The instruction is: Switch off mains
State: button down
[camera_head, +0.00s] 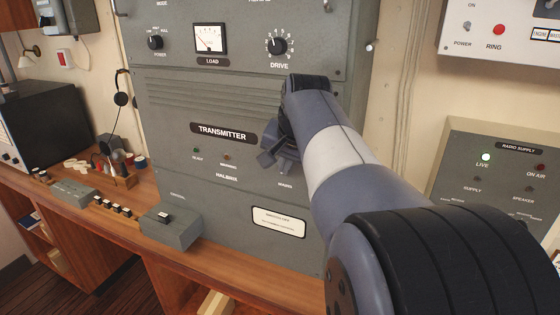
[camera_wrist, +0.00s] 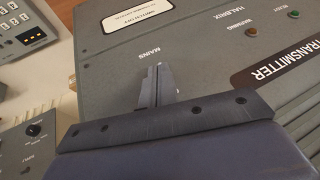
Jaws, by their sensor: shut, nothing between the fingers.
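The grey transmitter cabinet (camera_head: 165,170) stands upright on the wooden desk, with a black TRANSMITTER plate (camera_head: 224,132) on its front. My gripper (camera_head: 272,158) is at the lower right of this front, its fingers shut with nothing between them. In the wrist view, which is upside down, the shut fingers (camera_wrist: 157,70) point at the panel just beside the MAINS label (camera_wrist: 148,53). The mains switch itself is not visible; the fingers may hide it. I cannot tell whether the fingertips touch the panel. The ready (camera_wrist: 294,13) and warming lamps (camera_wrist: 250,31) look unlit.
A white notice plate (camera_head: 278,221) is below on the cabinet. A grey box with a key (camera_head: 170,226) sits on the desk (camera_head: 222,270). The drive knob (camera_head: 278,46) is above.

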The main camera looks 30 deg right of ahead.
jog(key=shift+w+f, duration=0.1)
jog(key=shift+f, duration=0.1)
jog(key=shift+f+b, duration=0.1)
jog(key=shift+b, duration=0.2)
jog(key=shift+a+f+t+h+b, duration=0.1)
jog(key=shift+t+h+b, duration=0.4)
jog(key=shift+b, duration=0.25)
jog(key=shift+a+f+n+t+h+b, duration=0.15)
jog(key=shift+n+t+h+b, duration=0.25)
jog(key=shift+b, duration=0.6)
